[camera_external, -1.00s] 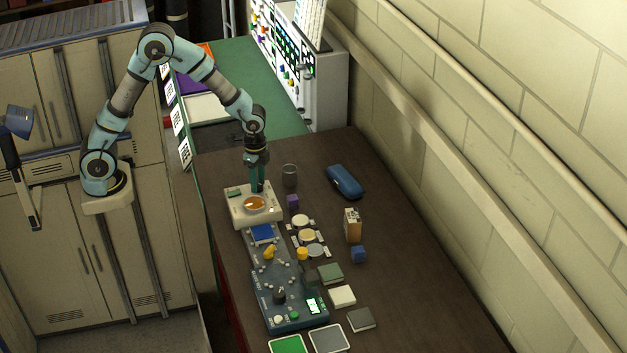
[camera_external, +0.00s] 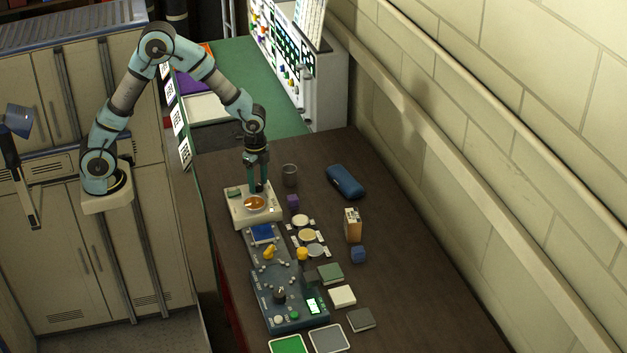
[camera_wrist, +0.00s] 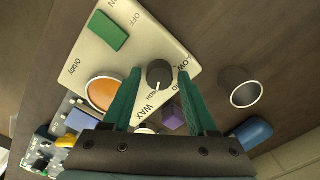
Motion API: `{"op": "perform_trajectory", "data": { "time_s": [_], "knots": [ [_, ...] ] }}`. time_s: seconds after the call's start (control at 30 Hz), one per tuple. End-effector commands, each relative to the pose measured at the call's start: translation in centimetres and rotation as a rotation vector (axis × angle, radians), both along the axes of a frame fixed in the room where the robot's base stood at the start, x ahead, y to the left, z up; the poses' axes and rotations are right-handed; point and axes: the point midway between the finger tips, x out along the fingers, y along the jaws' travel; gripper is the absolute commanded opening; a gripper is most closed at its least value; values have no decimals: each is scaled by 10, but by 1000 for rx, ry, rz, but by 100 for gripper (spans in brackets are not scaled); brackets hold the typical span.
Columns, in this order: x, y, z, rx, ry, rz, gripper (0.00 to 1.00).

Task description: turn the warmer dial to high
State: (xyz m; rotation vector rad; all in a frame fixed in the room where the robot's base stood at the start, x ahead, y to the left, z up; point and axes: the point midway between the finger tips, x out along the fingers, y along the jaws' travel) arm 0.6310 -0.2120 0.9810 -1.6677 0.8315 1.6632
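The cream warmer (camera_external: 240,212), with an amber disc (camera_external: 255,204) on top, stands on the dark bench below my gripper (camera_external: 258,187). In the wrist view the warmer (camera_wrist: 92,46) shows a green switch, the amber disc (camera_wrist: 104,93) and a dark round dial (camera_wrist: 160,73). The dial's white mark points toward the word HIGH; LOW is printed on its other side. My gripper (camera_wrist: 160,72) is open, its green fingers on either side of the dial with a gap at each side. I cannot tell how far the tips are above the panel.
A grey cup (camera_external: 290,175) and a purple block (camera_external: 293,202) stand close right of the warmer. A blue case (camera_external: 345,181) lies farther right. A blue control panel (camera_external: 290,310) and several small discs lie in front. The bench's right side is mostly clear.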

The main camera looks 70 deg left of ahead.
Motion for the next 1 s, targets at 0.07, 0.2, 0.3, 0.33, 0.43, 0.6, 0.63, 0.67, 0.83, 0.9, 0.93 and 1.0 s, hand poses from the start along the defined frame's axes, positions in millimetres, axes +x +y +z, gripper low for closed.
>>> {"op": "perform_trajectory", "data": {
  "time_s": [0.07, 0.2, 0.3, 0.33, 0.43, 0.6, 0.63, 0.67, 0.83, 0.9, 0.93, 1.0],
  "knots": [
    [0, 0, 0, 0, 1, 0, 68],
    [-1, 0, 0, 0, 1, 1, 71],
    [-1, 0, 0, 0, 1, 1, 71],
    [-1, 0, 0, 0, 1, 1, 71],
    [0, 0, 5, 0, 1, 1, 71],
    [0, 0, 30, 0, -4, 1, 71],
    [1, 0, 36, 0, -5, 1, 71],
    [1, 0, 43, 0, -5, 1, 71],
    [0, 0, 76, 0, -4, 1, 71],
    [0, 0, 87, 0, -3, 1, 71],
    [0, 0, 91, 0, -2, 1, 71],
    [0, 0, 98, 0, -1, 1, 71]
  ]
}}
